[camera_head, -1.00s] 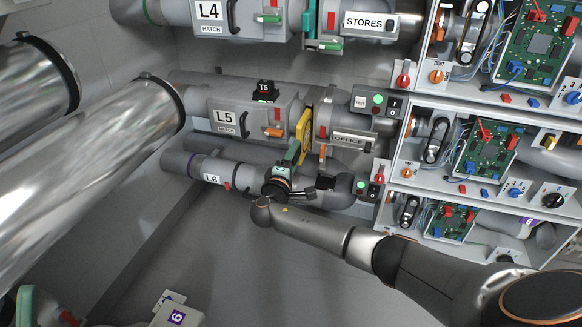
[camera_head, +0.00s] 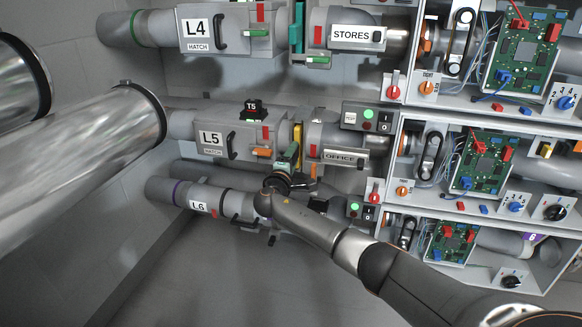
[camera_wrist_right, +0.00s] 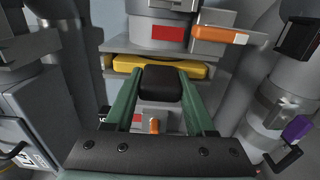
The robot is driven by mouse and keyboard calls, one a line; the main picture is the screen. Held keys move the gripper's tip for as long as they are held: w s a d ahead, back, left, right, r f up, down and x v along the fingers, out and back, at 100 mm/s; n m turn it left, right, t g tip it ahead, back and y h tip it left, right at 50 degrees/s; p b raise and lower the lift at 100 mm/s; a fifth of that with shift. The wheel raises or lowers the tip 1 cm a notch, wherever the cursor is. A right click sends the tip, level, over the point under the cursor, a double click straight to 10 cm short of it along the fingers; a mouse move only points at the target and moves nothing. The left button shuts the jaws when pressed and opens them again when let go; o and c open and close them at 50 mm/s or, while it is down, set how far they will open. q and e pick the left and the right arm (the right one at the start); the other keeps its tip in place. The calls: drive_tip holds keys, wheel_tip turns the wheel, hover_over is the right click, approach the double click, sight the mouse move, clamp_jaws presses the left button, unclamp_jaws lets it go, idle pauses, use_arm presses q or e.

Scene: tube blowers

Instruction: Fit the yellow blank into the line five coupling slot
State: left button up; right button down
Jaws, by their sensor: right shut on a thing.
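The yellow blank (camera_head: 297,132) shows as a narrow strip in the gap between the L5 hatch section (camera_head: 215,140) and the office pipe section (camera_head: 340,140). My right gripper (camera_head: 290,156) is in front of it, with green fingers. In the right wrist view the fingers are shut on a black block, apparently the blank's handle (camera_wrist_right: 160,84). The yellow edge (camera_wrist_right: 208,69) lies just beyond it, between grey flanges. How deep the blank sits in the line five coupling slot is hidden. My left gripper is not in view.
An orange lever (camera_wrist_right: 220,35) is close beside the slot. The L4 line (camera_head: 195,30) runs above and the L6 pipe (camera_head: 180,192) below. Control shelves with circuit boards (camera_head: 482,160) stand at the right. The floor at lower left is clear.

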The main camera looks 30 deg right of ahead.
drive_tip(key=shift+w+d, duration=0.2)
drive_tip(key=shift+d, duration=0.05)
idle(0.4)
drive_tip(key=shift+c, duration=0.8)
unclamp_jaws()
drive_tip(key=shift+a, duration=0.1)
drive_tip(key=shift+s+a, duration=0.2)
drive_tip(key=shift+s, duration=0.05)
drive_tip(key=p+v, duration=0.5)
drive_tip(key=v, duration=0.6)
drive_tip(key=shift+s+a, duration=0.25)
drive_tip(key=shift+s, duration=0.05)
